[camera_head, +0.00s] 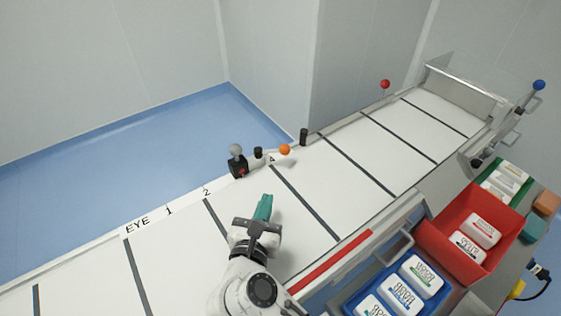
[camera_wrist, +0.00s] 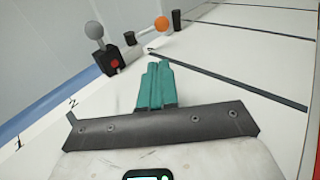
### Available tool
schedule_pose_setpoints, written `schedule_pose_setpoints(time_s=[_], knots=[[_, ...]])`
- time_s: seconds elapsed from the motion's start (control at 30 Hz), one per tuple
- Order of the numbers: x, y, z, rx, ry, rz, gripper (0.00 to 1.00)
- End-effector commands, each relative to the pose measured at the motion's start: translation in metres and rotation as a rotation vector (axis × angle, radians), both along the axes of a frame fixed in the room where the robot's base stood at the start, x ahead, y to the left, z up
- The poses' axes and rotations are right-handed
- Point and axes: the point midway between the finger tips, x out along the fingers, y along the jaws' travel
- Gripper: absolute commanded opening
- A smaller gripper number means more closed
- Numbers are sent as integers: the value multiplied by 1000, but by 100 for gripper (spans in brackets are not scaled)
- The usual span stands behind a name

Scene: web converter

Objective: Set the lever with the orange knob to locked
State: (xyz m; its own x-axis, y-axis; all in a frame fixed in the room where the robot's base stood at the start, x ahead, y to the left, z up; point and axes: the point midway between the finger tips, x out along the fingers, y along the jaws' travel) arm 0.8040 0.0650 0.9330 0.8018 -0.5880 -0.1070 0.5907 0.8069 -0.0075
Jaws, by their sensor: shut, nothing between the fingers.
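The orange knob (camera_head: 285,149) sits on a short lever at the far edge of the white conveyor surface, near the number 4 label. In the wrist view the orange knob (camera_wrist: 161,23) shows at the end of a pale lever arm that runs left toward a black post. My gripper (camera_head: 264,205) has teal fingers, shut and empty, over the white surface, nearer to me than the knob and apart from it. In the wrist view the shut fingers (camera_wrist: 157,75) point toward the lever area. I cannot read the locked marking.
A grey knob (camera_head: 236,150) on a black box with a red mark stands left of the lever. A black post (camera_head: 304,136) stands to its right. A red ball knob (camera_head: 385,84) is farther back. A red bin (camera_head: 440,237) and a blue bin (camera_head: 350,299) stand at right.

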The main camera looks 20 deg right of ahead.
Motion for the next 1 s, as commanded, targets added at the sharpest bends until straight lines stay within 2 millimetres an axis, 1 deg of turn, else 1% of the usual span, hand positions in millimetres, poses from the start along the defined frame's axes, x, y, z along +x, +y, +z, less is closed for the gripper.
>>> schedule_pose_setpoints(time_s=[0.07,0.17,0.37,0.7,0.8,1.0], knots=[[-5,-1,-3,15,7,-13,0],[-1,-5,-4,19,10,-18,0],[24,-24,-6,17,10,-20,0],[77,-63,-15,18,9,-18,0],[88,-72,-10,17,8,-17,0],[102,-82,-8,18,8,-16,0]])
